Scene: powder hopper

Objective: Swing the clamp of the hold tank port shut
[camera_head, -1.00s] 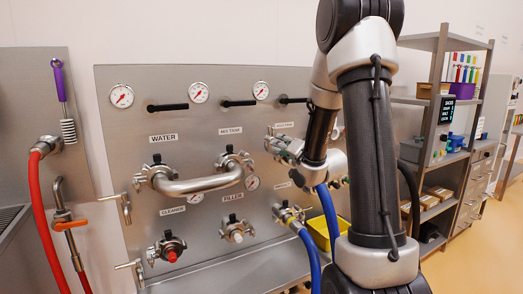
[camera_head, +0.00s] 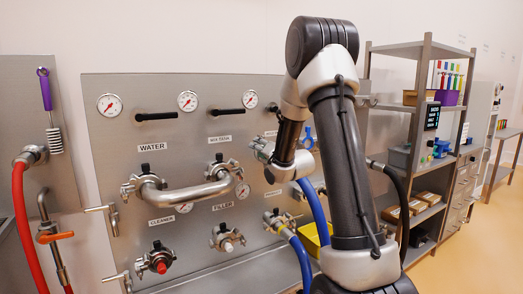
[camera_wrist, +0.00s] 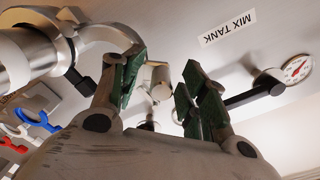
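In the head view my gripper (camera_head: 268,152) is at the panel, just right of the mix tank label (camera_head: 220,139). It covers most of the hold tank port, and the label above is partly hidden. In the wrist view, which is turned upside down, my two green-padded fingers (camera_wrist: 162,88) are apart. A pale cylindrical part (camera_wrist: 160,80) shows between them; contact cannot be told. At upper left a grey clamp (camera_wrist: 112,32) curves around a thick metal pipe end (camera_wrist: 22,55), with a black handle (camera_wrist: 84,84) beside it. How far the clamp is closed cannot be told.
A bent steel pipe (camera_head: 185,195) joins the water and mix tank ports left of my gripper. Blue hoses (camera_head: 304,262) hang below it. A black bar handle (camera_wrist: 250,95) and a gauge (camera_wrist: 298,68) are near my fingers. A shelf rack (camera_head: 425,120) stands at right.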

